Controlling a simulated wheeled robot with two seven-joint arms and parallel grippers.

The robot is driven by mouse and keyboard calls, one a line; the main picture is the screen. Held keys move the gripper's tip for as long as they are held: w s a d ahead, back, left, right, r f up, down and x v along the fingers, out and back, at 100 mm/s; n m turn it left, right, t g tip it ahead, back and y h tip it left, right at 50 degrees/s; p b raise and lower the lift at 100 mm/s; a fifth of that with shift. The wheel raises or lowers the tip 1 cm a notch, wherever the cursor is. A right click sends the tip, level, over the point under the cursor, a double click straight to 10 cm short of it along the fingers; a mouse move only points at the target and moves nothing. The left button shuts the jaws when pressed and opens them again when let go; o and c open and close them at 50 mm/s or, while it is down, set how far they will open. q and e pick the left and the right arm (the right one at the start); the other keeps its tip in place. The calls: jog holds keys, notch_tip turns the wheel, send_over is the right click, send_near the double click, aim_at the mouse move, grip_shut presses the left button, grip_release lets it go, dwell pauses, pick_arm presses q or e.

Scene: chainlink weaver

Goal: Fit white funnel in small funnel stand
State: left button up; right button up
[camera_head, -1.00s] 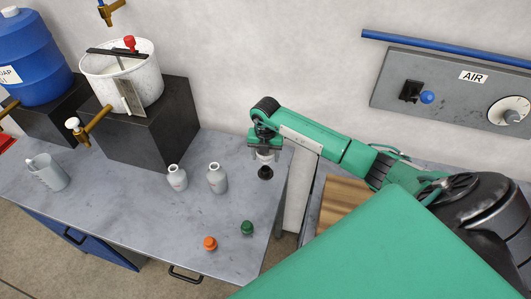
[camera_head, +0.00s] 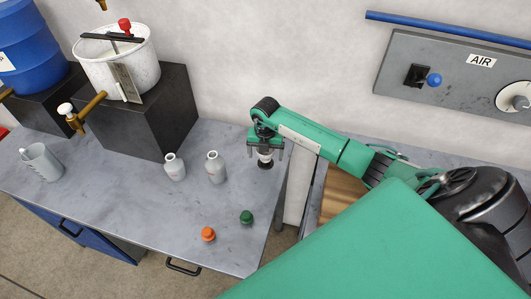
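My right gripper (camera_head: 265,152) reaches in from the right and points down over the right end of the workbench. Its fingers are on either side of a small white piece that looks like the white funnel (camera_head: 265,157). A round black piece (camera_head: 265,165), perhaps the small funnel stand, is directly below the white piece. I cannot tell whether the funnel is seated in it, or whether the fingers grip the funnel or stand apart from it. My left gripper is not in view.
Two pale bottles (camera_head: 214,167) stand left of the gripper. An orange cap (camera_head: 208,234) and a green cap (camera_head: 246,217) lie in front. A clear jug (camera_head: 42,162) stands at the left. A black block (camera_head: 150,120) carries a white bucket (camera_head: 118,62). The bench front is mostly clear.

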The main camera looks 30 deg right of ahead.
jog(key=shift+r, duration=0.1)
jog(key=shift+r, duration=0.3)
notch_tip(320, 180, up, 13)
jog(key=b, duration=0.4)
